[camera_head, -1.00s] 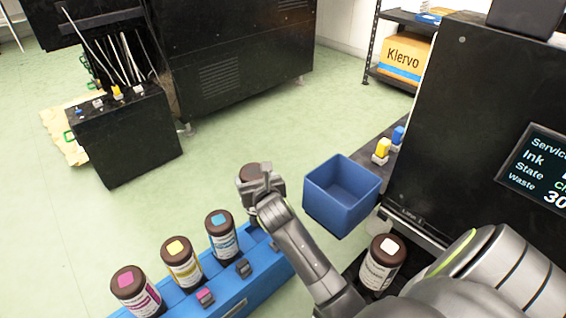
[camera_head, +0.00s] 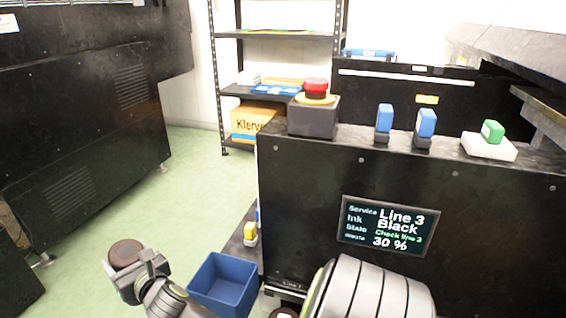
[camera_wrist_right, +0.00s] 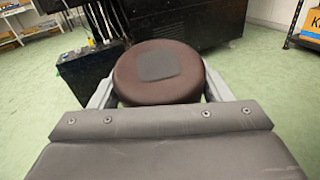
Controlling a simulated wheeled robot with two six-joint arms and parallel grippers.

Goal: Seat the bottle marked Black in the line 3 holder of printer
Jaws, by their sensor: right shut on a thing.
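My right gripper (camera_head: 138,273) is at the lower left of the head view, shut on a bottle with a brown cap (camera_head: 126,252). In the right wrist view the cap (camera_wrist_right: 158,68) sits between the two fingers and bears a dark square, matching Black. The bottle's body is hidden below the cap. The black printer (camera_head: 310,230) stands right of the gripper, some way off. Its screen (camera_head: 388,227) reads Line 3, Ink Black, Check line 3, 30 %. I cannot make out the line 3 holder. My left gripper is not in view.
A blue open bin (camera_head: 222,284) stands between my right gripper and the printer. A yellow-topped part (camera_head: 250,233) is behind it. A red button (camera_head: 315,88) and blue clips (camera_head: 384,120) are on top of the printer. Open green floor lies left of the bin.

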